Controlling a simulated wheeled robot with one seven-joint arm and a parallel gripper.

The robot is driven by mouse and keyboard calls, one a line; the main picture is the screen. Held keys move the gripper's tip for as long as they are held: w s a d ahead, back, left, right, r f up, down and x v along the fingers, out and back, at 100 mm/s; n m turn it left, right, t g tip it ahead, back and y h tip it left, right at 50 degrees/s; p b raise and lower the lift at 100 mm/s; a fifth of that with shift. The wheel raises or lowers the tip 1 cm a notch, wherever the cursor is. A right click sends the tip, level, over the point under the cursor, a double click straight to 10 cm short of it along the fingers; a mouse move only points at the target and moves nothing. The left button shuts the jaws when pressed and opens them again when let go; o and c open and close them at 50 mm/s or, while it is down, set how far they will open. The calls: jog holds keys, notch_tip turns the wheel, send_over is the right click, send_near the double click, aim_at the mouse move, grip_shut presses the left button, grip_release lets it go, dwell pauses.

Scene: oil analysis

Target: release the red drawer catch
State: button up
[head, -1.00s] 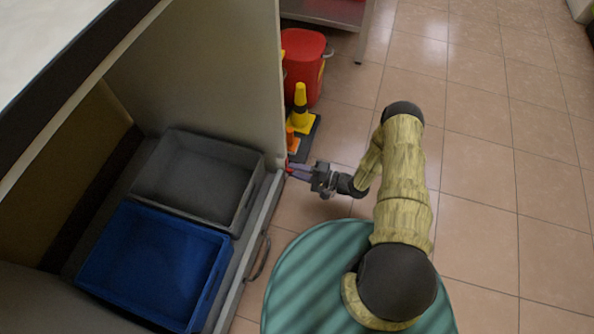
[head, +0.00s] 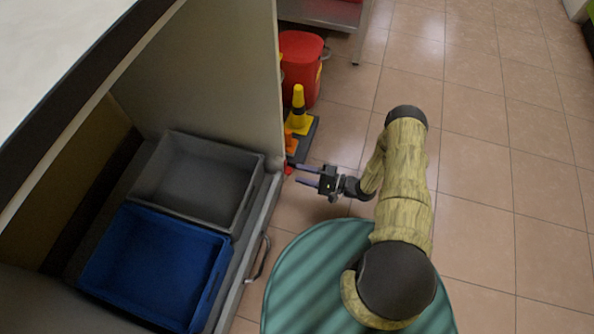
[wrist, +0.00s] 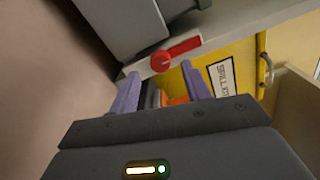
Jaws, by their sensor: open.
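The red drawer catch (wrist: 180,49) is a small lever with a round pivot on a pale grey edge, in the wrist view. Its bar points to the right and slightly up there. In the head view the catch (head: 288,169) is a small red spot at the far end of the drawer front (head: 252,226). My gripper (head: 299,176) is open just right of the catch, apart from it. In the wrist view my two purple fingers (wrist: 160,76) are spread with nothing held between them, and the catch lies beyond their tips.
A grey tray (head: 258,190) and a blue tray (head: 218,285) sit in the drawer, which has a metal handle (head: 258,259). A cabinet side panel (head: 225,75) rises behind. A yellow cone (head: 299,108) and red bin (head: 301,65) stand beyond. Floor is clear to the right.

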jog(key=p+v, duration=0.4)
jog(key=v, duration=1)
jog(key=shift+d, duration=0.25)
jog(key=shift+r, duration=0.1)
